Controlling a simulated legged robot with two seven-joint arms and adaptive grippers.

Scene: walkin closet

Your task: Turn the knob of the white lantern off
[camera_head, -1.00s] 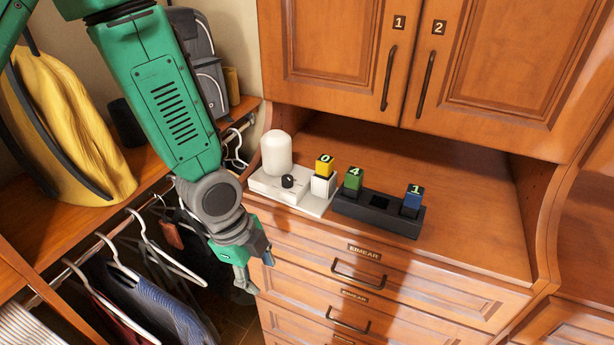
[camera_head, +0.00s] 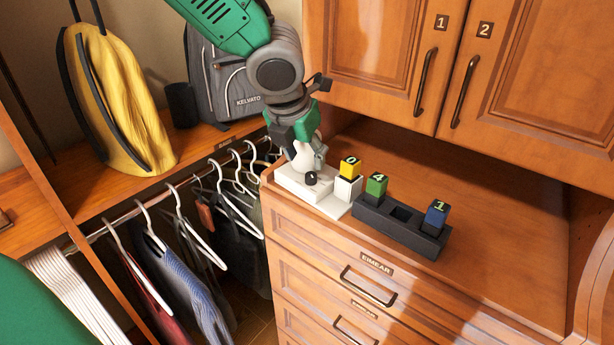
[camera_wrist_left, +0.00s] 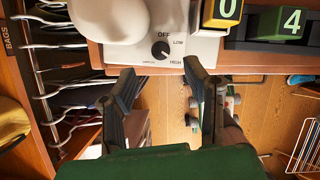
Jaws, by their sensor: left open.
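The white lantern (camera_head: 305,158) stands at the left end of the dresser top, its dome partly hidden behind my left gripper (camera_head: 312,160). Its black knob (camera_head: 311,178) is on the front of the white base. In the left wrist view the knob (camera_wrist_left: 160,49) has OFF above it, LOW at upper right and HIGH at lower right; its pale mark seems to point toward HIGH. My left gripper is open, and its two fingers (camera_wrist_left: 161,72) show below the knob, one to each side, with nothing between them. My right gripper is not in view.
A yellow 0 block (camera_head: 349,167) stands on a white holder right of the lantern. A black holder (camera_head: 398,235) carries a green 4 block (camera_head: 376,185) and a blue 1 block (camera_head: 435,216). Hangers (camera_head: 175,215) with clothes are at left. The dresser top behind is clear.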

